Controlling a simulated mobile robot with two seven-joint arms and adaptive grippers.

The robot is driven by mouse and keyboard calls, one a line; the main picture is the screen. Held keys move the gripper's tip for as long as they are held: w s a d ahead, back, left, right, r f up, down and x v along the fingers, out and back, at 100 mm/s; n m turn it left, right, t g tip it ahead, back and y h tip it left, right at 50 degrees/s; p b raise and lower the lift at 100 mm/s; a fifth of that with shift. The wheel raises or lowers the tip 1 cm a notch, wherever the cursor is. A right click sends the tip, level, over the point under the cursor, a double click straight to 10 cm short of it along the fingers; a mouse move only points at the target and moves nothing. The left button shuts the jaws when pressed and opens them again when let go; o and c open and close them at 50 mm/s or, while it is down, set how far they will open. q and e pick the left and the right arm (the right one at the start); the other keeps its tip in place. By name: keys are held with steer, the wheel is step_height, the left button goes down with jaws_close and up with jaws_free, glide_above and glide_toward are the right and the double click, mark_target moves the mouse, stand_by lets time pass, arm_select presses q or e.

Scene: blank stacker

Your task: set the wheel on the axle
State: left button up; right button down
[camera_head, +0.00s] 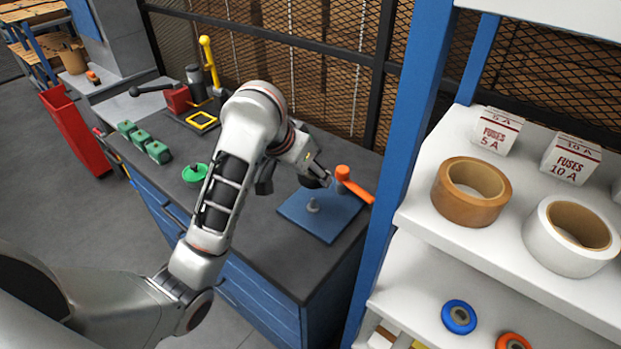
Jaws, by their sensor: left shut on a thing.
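The short grey axle (313,205) stands upright on the plate, just below the held piece in the picture. A small gap seems to show between them. An orange piece (357,191), with a round head and a flat bar, shows right of the fingers; I cannot tell whether it touches them. My right gripper is not in view.
Several green blocks (158,152) and a green round piece (195,173) lie on the bench's left. A red vise-like tool (179,99) and a yellow lever (208,57) stand behind. A blue post (405,110) and shelf with tape rolls (471,190) bound the right side.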

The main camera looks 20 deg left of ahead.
mark_target(312, 199)
arm_select(q)
step_height(312, 199, down, 2)
steer(key=shift+f, duration=2.95)
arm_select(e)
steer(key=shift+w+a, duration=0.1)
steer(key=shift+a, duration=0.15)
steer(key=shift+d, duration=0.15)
arm_select(q)
steer(key=shift+s, duration=0.1)
steer(key=shift+f, duration=0.35)
steer(key=shift+f, duration=0.35)
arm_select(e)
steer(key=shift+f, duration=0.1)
arm_select(q)
steer(key=o, duration=0.8)
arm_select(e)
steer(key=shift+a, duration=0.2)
